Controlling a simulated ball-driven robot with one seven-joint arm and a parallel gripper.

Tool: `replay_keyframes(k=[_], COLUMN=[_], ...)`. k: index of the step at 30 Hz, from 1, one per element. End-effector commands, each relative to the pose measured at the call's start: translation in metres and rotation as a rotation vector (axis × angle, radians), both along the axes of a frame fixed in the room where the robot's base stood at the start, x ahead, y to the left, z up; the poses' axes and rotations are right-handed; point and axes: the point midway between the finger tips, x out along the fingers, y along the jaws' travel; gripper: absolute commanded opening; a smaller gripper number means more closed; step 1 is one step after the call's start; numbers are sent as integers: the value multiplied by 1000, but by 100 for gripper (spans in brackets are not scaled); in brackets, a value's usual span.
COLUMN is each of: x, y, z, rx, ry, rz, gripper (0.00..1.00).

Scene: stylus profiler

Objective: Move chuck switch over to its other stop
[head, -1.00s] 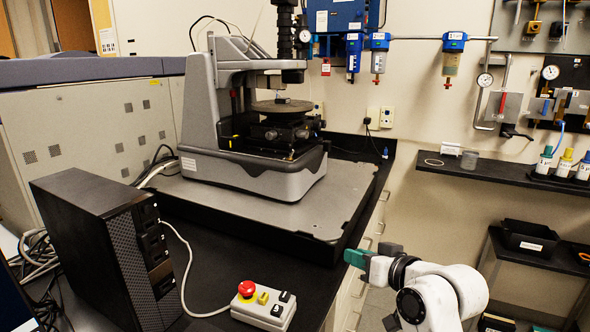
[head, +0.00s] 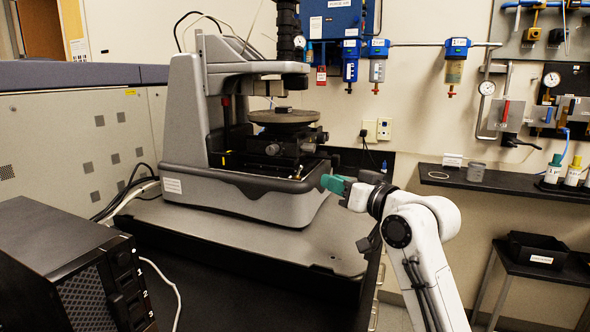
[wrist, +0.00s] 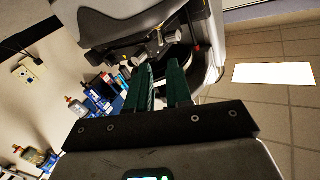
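The stylus profiler (head: 190,120) stands on a grey plate, with its round chuck (head: 285,117) on a dark stage. I cannot make out the chuck switch for certain; a small pale fitting (head: 298,172) shows low at the front right of the stage. My gripper (head: 325,182) has green fingers and is at the right front corner of the profiler base in the head view. In the wrist view my gripper (wrist: 160,70) shows a gap between its fingers, with nothing held. The profiler base (wrist: 120,25) lies beyond the fingertips there, with knobs and a small red part.
A black computer tower (head: 70,265) stands at the front left. Blue-topped regulators (head: 376,55) hang on the wall behind. A black shelf (head: 500,183) is at the right. The grey plate (head: 250,245) in front of the profiler is clear.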

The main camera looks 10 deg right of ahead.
Motion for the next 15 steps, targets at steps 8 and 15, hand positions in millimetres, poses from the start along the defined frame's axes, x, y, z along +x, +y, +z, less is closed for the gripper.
replay_keyframes(k=[8, 15], x=[31, 69], y=[14, 30], z=[1, 1], rx=[-1, -2], ry=[2, 2], rz=[2, 2], gripper=[20, 20])
